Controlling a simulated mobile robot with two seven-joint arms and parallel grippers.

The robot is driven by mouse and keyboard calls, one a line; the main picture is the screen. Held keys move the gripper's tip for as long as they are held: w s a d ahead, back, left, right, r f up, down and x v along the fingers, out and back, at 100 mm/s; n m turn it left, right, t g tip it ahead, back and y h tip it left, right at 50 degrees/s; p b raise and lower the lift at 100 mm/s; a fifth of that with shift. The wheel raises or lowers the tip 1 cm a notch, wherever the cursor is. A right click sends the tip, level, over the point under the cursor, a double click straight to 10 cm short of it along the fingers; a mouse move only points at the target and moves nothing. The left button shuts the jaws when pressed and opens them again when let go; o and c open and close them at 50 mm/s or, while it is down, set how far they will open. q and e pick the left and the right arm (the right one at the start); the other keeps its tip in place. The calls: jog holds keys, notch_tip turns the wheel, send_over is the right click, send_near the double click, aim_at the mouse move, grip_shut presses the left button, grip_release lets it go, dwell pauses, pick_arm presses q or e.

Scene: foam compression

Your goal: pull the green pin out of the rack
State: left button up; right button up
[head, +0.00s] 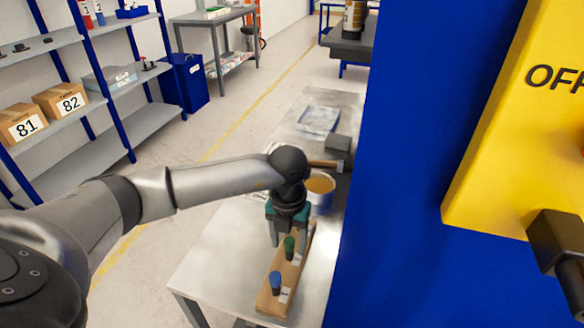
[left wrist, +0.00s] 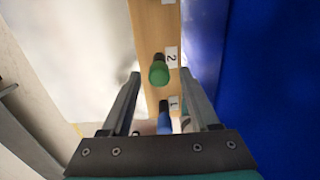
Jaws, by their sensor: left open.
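The green pin (head: 289,246) stands in a wooden rack (head: 268,302) on the table, beside a label. It also shows in the left wrist view (left wrist: 159,72), near the label "2" and just beyond the fingertips. A blue pin (head: 275,281) stands in the rack nearer to me; in the left wrist view the blue pin (left wrist: 165,118) is between the fingers in the picture. My left gripper (head: 288,238) points down over the rack at the green pin. Its two fingers (left wrist: 165,80) are apart, with nothing seen gripped. My right gripper is not in view.
The grey table (head: 215,262) has free room left of the rack. A blue-rimmed tub (head: 321,188) and a dark block (head: 338,145) stand behind the gripper. A blue panel (head: 400,200) with a yellow switch box (head: 500,120) closes off the right side.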

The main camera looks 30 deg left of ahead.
pick_arm(q)
jog(key=shift+c, duration=0.3)
dwell(0.4)
grip_shut()
jog(key=shift+r, duration=0.15)
dwell(1.2)
notch_tip(320, 180, up, 6)
jog(key=s+p, duration=0.1)
jog(key=p, duration=0.4)
jog(key=shift+d+r, duration=0.15)
jog(key=shift+r, duration=0.05)
dwell(0.6)
